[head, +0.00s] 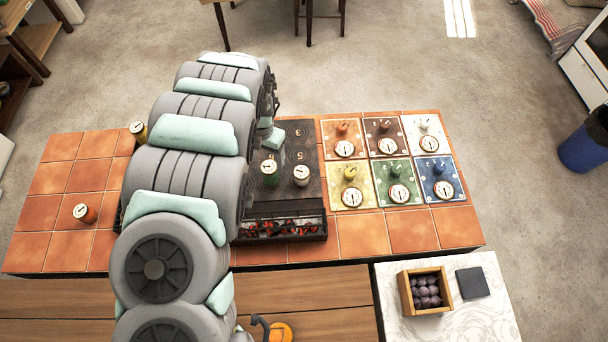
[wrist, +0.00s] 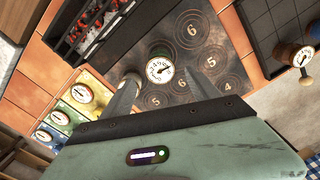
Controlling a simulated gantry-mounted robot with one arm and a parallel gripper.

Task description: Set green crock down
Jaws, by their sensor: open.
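The green crock (head: 270,174), with a white dial on its top, stands upright on the dark numbered hotplate (head: 302,132) in the head view. A white-topped crock (head: 301,175) stands just to its right. In the wrist view, a dial on the green crock (wrist: 160,69) shows between the fingertips. My gripper (wrist: 162,76) is open, with one finger on each side of the dial. I cannot tell whether either finger touches the crock. In the head view my arm hides much of the left part of the hotplate.
A trough of glowing coals (head: 285,228) lies in front of the hotplate. Coloured plates with dials, such as the yellow plate (head: 350,185), fill the right. An orange crock (head: 85,213) and a brass crock (head: 138,131) stand at the left. Bare tiles (head: 45,213) lie left.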

